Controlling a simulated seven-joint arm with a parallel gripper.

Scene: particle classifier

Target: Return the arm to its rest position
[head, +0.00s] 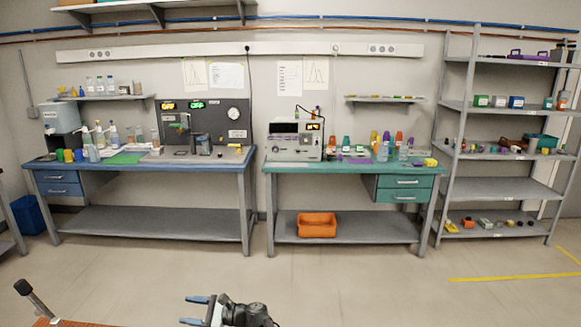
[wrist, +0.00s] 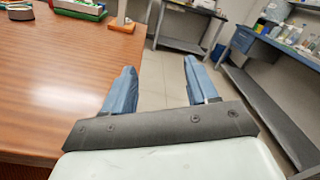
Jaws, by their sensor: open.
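My gripper (head: 192,310) shows at the bottom of the head view, low in front of the benches, with its two blue fingers pointing left. In the wrist view my gripper (wrist: 158,82) has its blue fingers spread wide apart with nothing between them. Its left finger lies over the edge of a brown wooden table, and floor shows between the fingers. The rest of my arm is mostly out of view.
The wooden table (wrist: 60,95) fills the left of the wrist view, with several items at its far end. In the head view, a blue bench (head: 215,167), a green bench (head: 345,166) and a metal shelf rack (head: 500,107) line the wall. The floor (head: 330,275) before them is clear.

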